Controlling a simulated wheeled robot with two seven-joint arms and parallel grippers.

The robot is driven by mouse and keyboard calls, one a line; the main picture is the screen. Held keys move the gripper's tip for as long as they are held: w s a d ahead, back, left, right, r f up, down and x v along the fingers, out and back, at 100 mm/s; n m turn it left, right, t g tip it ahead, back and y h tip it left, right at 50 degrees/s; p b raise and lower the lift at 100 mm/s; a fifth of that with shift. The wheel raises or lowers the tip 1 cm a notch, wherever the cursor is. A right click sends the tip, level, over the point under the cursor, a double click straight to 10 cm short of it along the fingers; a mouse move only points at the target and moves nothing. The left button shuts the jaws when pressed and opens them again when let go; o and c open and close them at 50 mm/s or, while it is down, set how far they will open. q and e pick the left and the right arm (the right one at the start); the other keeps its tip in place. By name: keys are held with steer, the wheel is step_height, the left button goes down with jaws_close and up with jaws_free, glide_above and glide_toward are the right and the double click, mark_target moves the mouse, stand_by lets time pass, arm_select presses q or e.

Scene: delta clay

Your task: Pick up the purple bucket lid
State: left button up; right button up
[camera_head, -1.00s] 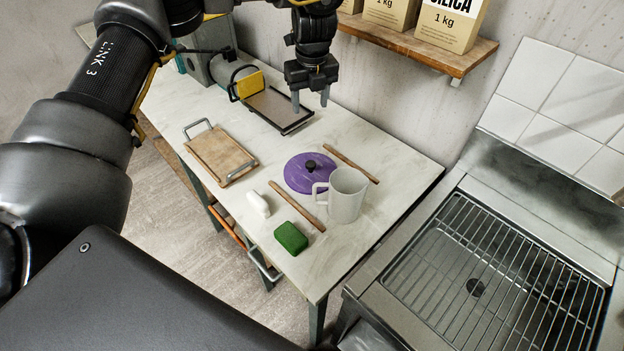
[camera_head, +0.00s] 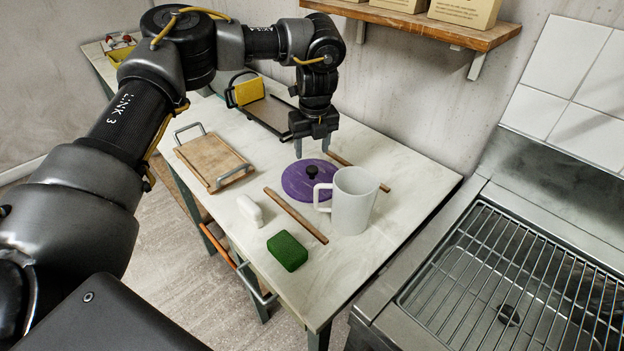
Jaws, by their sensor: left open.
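The purple lid (camera_head: 298,184) lies flat on the pale worktable, with a black knob (camera_head: 312,171) at its middle. My left gripper (camera_head: 312,150) points down above the far part of the lid, its two fingers apart and nothing between them. The fingertips appear to be above the knob and a little behind it; the exact height is hard to tell. A white jug (camera_head: 354,203) stands close to the lid on the right and hides part of its right edge. My right gripper does not show.
Wooden sticks lie on either side of the lid, one in front (camera_head: 296,215) and one behind (camera_head: 372,178). A green block (camera_head: 287,251), a white piece (camera_head: 250,211) and a wooden board (camera_head: 212,160) lie nearby. A shelf (camera_head: 440,28) overhangs behind; a grated sink (camera_head: 500,280) stands right.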

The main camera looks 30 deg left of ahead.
mark_target(312, 168)
arm_select(q)
steer(key=shift+w+a+f+p, duration=0.1)
steer(key=shift+w+f+p, duration=0.1)
steer(key=shift+f, duration=1.05)
steer(key=shift+w+a+f+p, duration=0.1)
steer(key=shift+f+p, duration=0.05)
steer(key=shift+f, duration=1.05)
steer(key=shift+w+a+f+p, duration=0.1)
steer(key=shift+f+p, duration=0.1)
steer(key=shift+f, duration=1.05)
steer(key=c, duration=1)
